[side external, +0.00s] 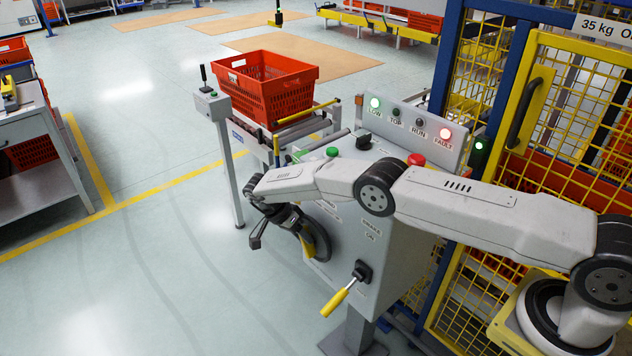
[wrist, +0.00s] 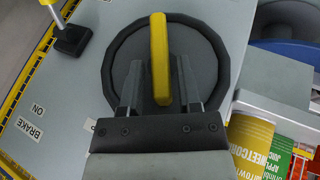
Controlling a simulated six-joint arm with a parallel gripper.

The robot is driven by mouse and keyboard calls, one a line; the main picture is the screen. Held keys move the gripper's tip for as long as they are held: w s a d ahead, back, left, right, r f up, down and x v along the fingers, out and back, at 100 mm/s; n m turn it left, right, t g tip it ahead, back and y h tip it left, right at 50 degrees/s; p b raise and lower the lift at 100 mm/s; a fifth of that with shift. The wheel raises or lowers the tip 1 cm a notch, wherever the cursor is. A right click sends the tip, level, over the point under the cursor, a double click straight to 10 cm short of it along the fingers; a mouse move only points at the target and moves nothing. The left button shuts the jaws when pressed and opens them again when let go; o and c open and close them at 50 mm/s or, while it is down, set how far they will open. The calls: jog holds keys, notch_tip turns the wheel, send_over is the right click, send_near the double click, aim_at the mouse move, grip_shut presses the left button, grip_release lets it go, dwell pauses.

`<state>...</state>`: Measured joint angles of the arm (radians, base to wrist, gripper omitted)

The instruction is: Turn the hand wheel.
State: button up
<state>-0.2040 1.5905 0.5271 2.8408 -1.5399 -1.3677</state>
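The hand wheel, a dark round wheel with a yellow bar-like grip, is on the side of the grey control cabinet. It fills the middle of the wrist view (wrist: 203,45) and is partly hidden by my gripper in the side external view (side external: 326,250). Its yellow grip (wrist: 158,45) stands between my fingers in the wrist view. My gripper (wrist: 160,75) is open, with one finger on each side of the grip and a narrow gap visible on both sides. In the side external view my gripper (side external: 274,228) reaches down beside the wheel.
A yellow-handled brake lever (side external: 340,300) sticks out of the cabinet (side external: 375,235) below the wheel. Buttons and lamps are on top. A red tote (side external: 262,85) rests on a conveyor behind. A yellow mesh fence (side external: 570,110) stands at right.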

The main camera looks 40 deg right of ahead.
jog(key=shift+o, duration=0.5)
jog(key=shift+w+a, duration=0.1)
notch_tip(320, 180, up, 10)
jog(key=w+a, duration=0.1)
jog(key=shift+f, duration=0.25)
dwell(0.8)
